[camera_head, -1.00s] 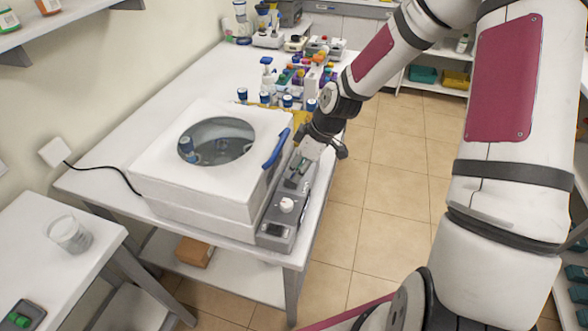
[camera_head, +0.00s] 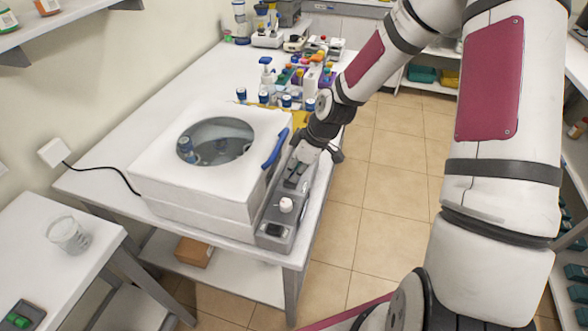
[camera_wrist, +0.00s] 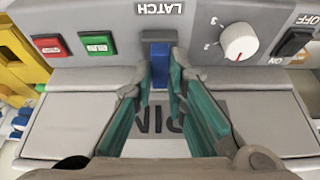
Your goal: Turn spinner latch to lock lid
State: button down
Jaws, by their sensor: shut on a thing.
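The white spinner (camera_head: 165,170) stands on the bench with its lid down; the lid has a round window (camera_head: 215,140) and a blue handle (camera_head: 275,148) on its right edge. Blue-capped bottles show through the window. In the wrist view the blue latch (camera_wrist: 160,75) sits in a dark slot below the upside-down LATCH label (camera_wrist: 160,9). My gripper (camera_wrist: 164,83) has its teal-padded fingers on both sides of the latch and is shut on it. In the head view my gripper (camera_head: 303,158) is at the grey control panel (camera_head: 275,222); the latch is hidden there.
A white knob (camera_wrist: 239,42), a black switch (camera_wrist: 294,41) and red (camera_wrist: 50,46) and green (camera_wrist: 98,43) buttons flank the latch. Several bottles stand on the bench behind the spinner. A beaker (camera_head: 69,235) stands on the left table. The floor right of the bench is clear.

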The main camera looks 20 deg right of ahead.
jog(key=m, duration=0.1)
jog(key=m+t+h+p, duration=0.1)
jog(key=m, duration=0.1)
jog(key=shift+s+a+r+m, duration=0.1)
jog(key=shift+s+a+m, duration=0.1)
jog(key=shift+m, duration=0.1)
jog(key=shift+m+t+h, duration=0.4)
jog(key=shift+m+h, duration=0.2)
jog(key=shift+m, duration=1.2)
jog(key=shift+w, duration=0.1)
jog(key=c, duration=1.6)
grip_release()
jog(key=v, duration=1.2)
